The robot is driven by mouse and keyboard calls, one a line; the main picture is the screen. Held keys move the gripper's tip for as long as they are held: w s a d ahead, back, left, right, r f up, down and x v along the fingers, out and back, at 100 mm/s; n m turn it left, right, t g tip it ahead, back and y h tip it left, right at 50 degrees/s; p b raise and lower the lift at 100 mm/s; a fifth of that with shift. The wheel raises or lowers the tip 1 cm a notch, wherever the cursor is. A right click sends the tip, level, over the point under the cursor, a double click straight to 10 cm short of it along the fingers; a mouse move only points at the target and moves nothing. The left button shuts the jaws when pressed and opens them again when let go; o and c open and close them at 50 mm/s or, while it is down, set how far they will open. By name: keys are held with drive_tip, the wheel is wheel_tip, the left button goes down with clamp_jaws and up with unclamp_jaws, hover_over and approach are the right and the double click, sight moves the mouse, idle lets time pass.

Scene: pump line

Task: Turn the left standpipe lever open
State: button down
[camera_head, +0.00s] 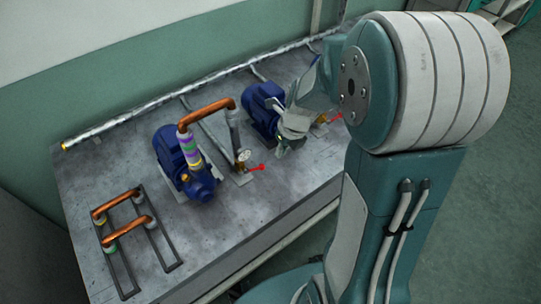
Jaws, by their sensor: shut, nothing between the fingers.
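The left standpipe (234,128) is a grey upright pipe beside the left blue pump (172,158). A small round gauge (243,155) sits low on it. Its red lever (257,168) sticks out to the right near the base, toward the bench's front edge. My gripper (281,145) is shut and empty. In the picture it is up and to the right of the red lever, apart from it, in front of the right blue pump (260,104). My gripper and arm hide part of that pump and most of the right standpipe.
A second red lever (336,117) shows right of my gripper. A copper pipe (207,110) arches from the left pump to the standpipe. A rack with copper pipes (126,232) lies at the bench's left end. A silvery pipe (150,113) runs along the back. The front centre is clear.

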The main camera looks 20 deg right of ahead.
sight(256, 169)
drive_tip(key=x, duration=0.9)
drive_tip(key=shift+d+f, duration=0.1)
drive_tip(key=shift+f, duration=0.05)
drive_tip(key=w+f, duration=0.1)
drive_tip(key=w+a, duration=0.1)
drive_tip(key=shift+w+a+f, duration=0.1)
drive_tip(key=shift+w+f, duration=0.15)
drive_tip(key=shift+f, duration=0.1)
drive_tip(key=shift+w+f, duration=0.15)
drive_tip(key=shift+w, duration=0.1)
